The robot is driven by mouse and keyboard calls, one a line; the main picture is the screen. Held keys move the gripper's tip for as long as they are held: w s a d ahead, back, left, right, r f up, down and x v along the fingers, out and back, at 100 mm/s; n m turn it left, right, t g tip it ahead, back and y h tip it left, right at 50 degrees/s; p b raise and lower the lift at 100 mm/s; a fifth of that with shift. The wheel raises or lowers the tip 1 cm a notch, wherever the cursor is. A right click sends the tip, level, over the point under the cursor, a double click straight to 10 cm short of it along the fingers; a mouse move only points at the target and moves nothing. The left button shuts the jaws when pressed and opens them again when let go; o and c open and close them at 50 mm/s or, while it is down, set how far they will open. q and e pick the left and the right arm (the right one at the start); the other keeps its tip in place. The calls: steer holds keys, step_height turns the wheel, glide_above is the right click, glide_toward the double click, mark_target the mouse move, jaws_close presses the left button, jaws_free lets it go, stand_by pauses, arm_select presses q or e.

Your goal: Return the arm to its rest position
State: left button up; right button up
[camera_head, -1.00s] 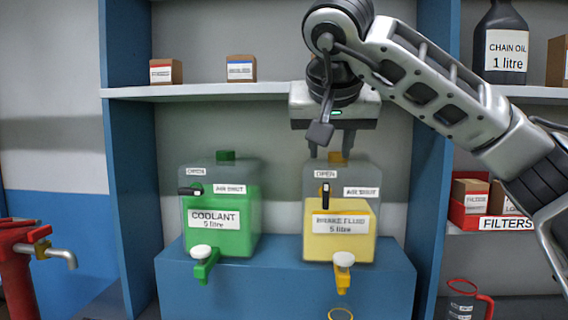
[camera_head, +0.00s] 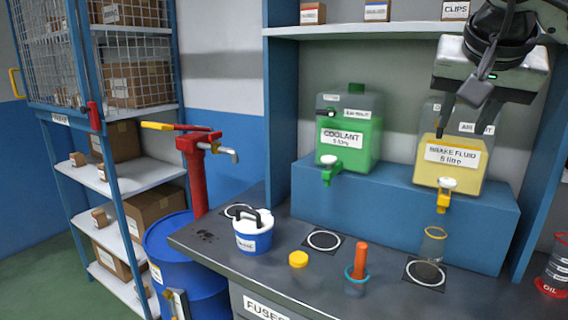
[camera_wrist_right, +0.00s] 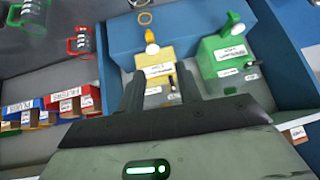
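My right gripper (camera_head: 464,128) is open and empty, with its two fingers pointing down in front of the upper part of the yellow brake fluid tank (camera_head: 462,180). Its fingers hide part of the tank's top and labels. In the right wrist view the open fingers (camera_wrist_right: 160,82) frame the same tank (camera_wrist_right: 182,52), with nothing between them. The right arm comes in from the upper right of the head view. My left gripper is in neither view.
The green coolant tank (camera_head: 350,150) stands on the blue step (camera_head: 400,205) left of the brake fluid tank. A clear yellow-rimmed jug (camera_head: 432,246) stands below the yellow tap.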

steer(key=s+a+f+g+y, duration=0.3)
steer(key=a+f+g+y, duration=0.45)
steer(key=a+f, duration=1)
steer(key=s+a+m+g+y, duration=0.2)
steer(key=s+a+m+y, duration=0.4)
steer(key=a+m+y, duration=0.7)
steer(key=w+d+f+m+t+h, duration=0.2)
steer(key=d+f+m+t, duration=0.4)
steer(key=m, duration=0.6)
steer(key=w+d+f+m+t+h, duration=0.2)
steer(key=f+m+t+h, duration=0.15)
steer(key=m+t, duration=0.55)
steer(key=w+d+f+m+t+h, duration=0.15)
steer(key=d+f+m+t, duration=0.3)
steer(key=m, duration=0.95)
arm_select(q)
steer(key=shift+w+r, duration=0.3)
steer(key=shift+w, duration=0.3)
arm_select(e)
steer(key=s+d+f+m+g+h, duration=0.3)
steer(key=s+f+m, duration=0.5)
steer(key=f, duration=0.4)
steer(key=s+d+f+m+g+h, duration=0.4)
steer(key=s+f+m, duration=0.4)
steer(key=f, duration=0.4)
steer(key=shift+d+f+h, duration=0.35)
steer(key=shift+d+h, duration=0.3)
steer(key=shift+d, duration=0.35)
